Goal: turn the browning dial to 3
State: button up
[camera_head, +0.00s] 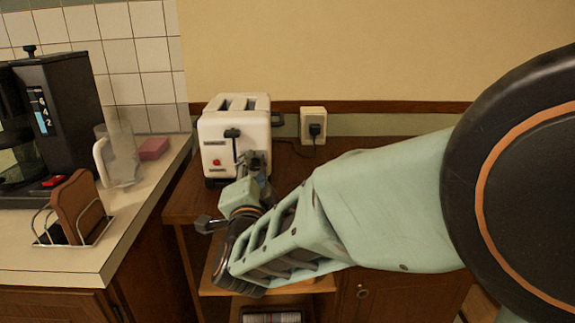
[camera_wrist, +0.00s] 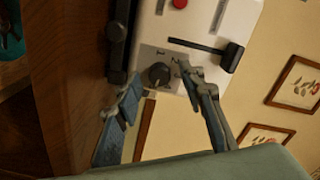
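A white toaster (camera_head: 217,133) stands on the wooden cabinet in the head view, with a black lever (camera_head: 232,134) and a red button on its front. In the wrist view the toaster (camera_wrist: 193,30) appears turned on its side. Its dark round browning dial (camera_wrist: 159,74) sits on a grey plate; I cannot read its setting. My gripper (camera_wrist: 157,75) is open, its two fingers apart on either side of the dial in the picture. I cannot tell whether they touch it. In the head view my gripper (camera_head: 252,163) is at the toaster's lower front right and hides the dial.
A wall outlet (camera_head: 313,123) with a black plug is right of the toaster. The toaster lever (camera_wrist: 228,56) is close to one finger.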

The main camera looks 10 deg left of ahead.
grip_shut()
jog(key=shift+n, duration=0.3)
jog(key=n, duration=0.3)
jog(key=shift+n+b, duration=0.3)
jog(key=n, duration=0.3)
jog(key=shift+r+n, duration=0.1)
jog(key=shift+n, duration=0.2)
jog(key=n+p, duration=0.2)
jog(key=n, duration=0.4)
jog(key=shift+r, duration=0.1)
jog(key=n+p, duration=0.2)
jog(key=n, duration=0.3)
jog(key=shift+a+n, duration=0.1)
jog(key=shift+n, duration=0.3)
